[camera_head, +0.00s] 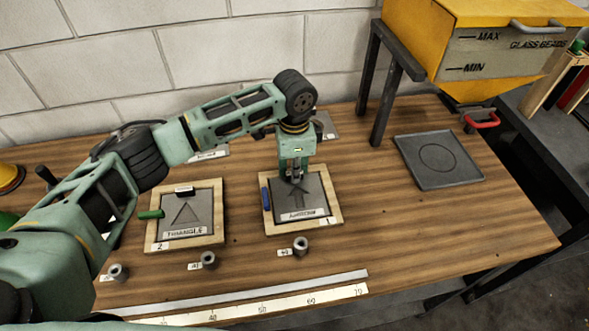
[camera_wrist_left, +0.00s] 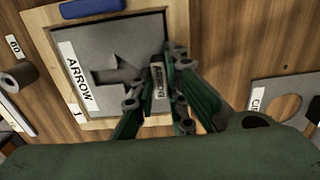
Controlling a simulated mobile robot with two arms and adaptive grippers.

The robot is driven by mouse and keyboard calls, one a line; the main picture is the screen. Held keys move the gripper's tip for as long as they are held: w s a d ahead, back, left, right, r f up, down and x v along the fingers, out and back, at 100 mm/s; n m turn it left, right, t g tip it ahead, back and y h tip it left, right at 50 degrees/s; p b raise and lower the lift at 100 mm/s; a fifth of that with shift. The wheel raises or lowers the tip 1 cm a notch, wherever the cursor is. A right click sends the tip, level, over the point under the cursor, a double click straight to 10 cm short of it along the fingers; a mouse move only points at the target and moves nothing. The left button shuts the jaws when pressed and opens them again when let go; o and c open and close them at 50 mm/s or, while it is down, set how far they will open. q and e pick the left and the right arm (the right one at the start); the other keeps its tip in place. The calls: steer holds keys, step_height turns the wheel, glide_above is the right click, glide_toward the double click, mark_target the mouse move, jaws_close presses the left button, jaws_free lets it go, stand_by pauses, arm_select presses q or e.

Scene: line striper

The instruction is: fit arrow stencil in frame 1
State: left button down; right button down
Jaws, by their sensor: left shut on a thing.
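The grey arrow stencil (camera_head: 315,198) lies within the wooden frame 1 (camera_head: 335,215), its arrow cutout and ARROW label facing up. In the left wrist view, the stencil (camera_wrist_left: 90,45) lies inside the pale border of frame 1 (camera_wrist_left: 50,45). I cannot tell whether it sits fully flat. My left gripper (camera_head: 294,178) is above the far part of the stencil. In the left wrist view its fingers (camera_wrist_left: 158,90) are shut on the small labelled tab of the stencil. A blue piece (camera_head: 266,198) sits on the frame's left side. My right gripper is out of view.
Frame 2 (camera_head: 219,238) with a triangle stencil (camera_head: 203,211) and a green piece (camera_head: 151,214) lies to the left. A ruler (camera_head: 240,309) and several metal rings lie in front. A grey tray (camera_head: 465,172) and a yellow hopper (camera_head: 420,40) are at right.

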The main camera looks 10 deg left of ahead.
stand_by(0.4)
arm_select(q)
steer(key=shift+f+p, duration=0.2)
steer(key=shift+p, duration=0.2)
steer(key=c, duration=1.7)
jaws_free()
steer(key=shift+o, duration=0.3)
step_height(320, 180, up, 8)
steer(key=p, duration=0.8)
steer(key=shift+p, duration=0.3)
